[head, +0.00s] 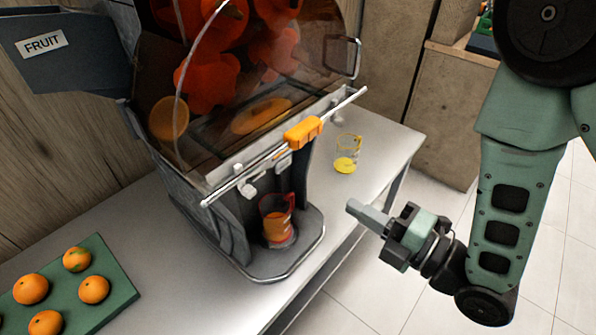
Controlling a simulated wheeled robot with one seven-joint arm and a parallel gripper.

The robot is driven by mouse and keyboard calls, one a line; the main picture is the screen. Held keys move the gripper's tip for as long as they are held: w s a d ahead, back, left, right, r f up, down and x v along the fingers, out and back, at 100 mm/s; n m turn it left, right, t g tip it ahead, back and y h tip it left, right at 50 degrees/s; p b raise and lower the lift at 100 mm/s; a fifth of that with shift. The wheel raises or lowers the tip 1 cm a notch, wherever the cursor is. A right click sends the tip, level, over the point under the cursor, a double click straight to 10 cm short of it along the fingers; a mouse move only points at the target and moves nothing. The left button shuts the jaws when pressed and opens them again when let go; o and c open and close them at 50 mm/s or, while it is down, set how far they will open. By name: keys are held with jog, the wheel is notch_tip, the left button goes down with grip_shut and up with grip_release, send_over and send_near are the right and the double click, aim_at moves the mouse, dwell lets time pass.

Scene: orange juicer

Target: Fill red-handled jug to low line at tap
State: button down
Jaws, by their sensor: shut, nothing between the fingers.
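The red-handled jug (277,228) stands on the juicer's drip tray (301,251), below the taps (284,163). It is clear, with orange liquid in its lower part. Its fill lines are too small to read. An orange lever (303,132) sits on the metal bar across the juicer's front (240,179). A second clear jug (346,160), with a yellow handle and a little yellow liquid, stands on the table to the right. My gripper (352,207) is shut and empty, to the right of the red-handled jug and apart from it, beyond the table's front edge.
A green board (112,277) with several oranges lies on the table at left. The fruit chute (70,45) juts out at upper left. The juicer's clear cover (310,45) encloses red parts. The table (389,150) is bare around the yellow-handled jug. Tiled floor lies below right.

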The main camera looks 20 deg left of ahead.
jog(key=shift+a+f, duration=0.1)
jog(key=b, duration=1.2)
send_near(286, 166)
jog(key=p+x, duration=0.3)
jog(key=x, duration=0.2)
jog(key=shift+a, duration=0.25)
jog(key=shift+w+a, duration=0.3)
jog(key=shift+a, duration=0.35)
